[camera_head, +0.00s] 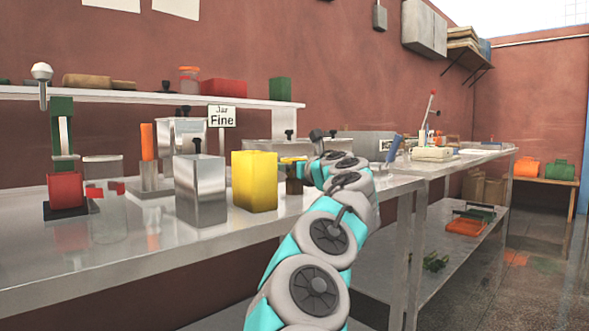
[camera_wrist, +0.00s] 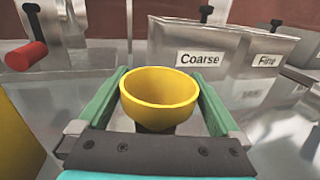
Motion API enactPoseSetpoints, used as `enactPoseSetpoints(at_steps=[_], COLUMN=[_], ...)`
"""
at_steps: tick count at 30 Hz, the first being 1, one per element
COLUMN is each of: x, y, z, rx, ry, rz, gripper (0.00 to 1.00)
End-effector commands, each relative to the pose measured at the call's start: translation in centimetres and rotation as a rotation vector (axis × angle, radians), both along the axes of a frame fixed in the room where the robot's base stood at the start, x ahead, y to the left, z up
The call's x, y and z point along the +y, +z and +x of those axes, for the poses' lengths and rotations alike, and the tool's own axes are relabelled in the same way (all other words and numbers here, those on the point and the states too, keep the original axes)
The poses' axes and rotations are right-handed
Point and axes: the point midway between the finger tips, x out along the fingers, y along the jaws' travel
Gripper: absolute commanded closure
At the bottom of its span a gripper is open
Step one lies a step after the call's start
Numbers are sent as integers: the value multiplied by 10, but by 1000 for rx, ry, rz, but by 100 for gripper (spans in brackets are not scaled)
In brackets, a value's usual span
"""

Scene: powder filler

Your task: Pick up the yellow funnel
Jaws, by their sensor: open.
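The yellow funnel (camera_wrist: 160,88) stands upright in the middle of the wrist view, its round rim facing up and its lower part dark and mostly hidden. My gripper (camera_wrist: 158,74) is open, with one green finger on each side of the funnel. I cannot tell whether either finger touches it. In the head view my gripper (camera_head: 292,171) is over the steel bench, just right of a yellow box, and mostly hidden by my arm. A thin yellow sliver there may be the funnel's rim.
The yellow box (camera_head: 254,182) and a steel box (camera_head: 200,190) stand close on the left. Behind the funnel are steel bins labelled Coarse (camera_wrist: 190,38) and Fine (camera_wrist: 268,50). A red-handled device (camera_wrist: 45,50) stands back left. The bench front (camera_head: 120,265) is clear.

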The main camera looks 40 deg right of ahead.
Motion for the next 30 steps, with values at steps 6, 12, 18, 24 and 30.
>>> enactPoseSetpoints(at_steps=[6,12,18,24,30], x=[1,0,0,0,0], y=[1,0,0,0,0], z=[8,8,7,7,7], rx=[-1,0,0,0,0], ry=[4,3,3,2,2], rz=[-2,-2,-1,-1,-1], gripper=[0,10,33,55,68])
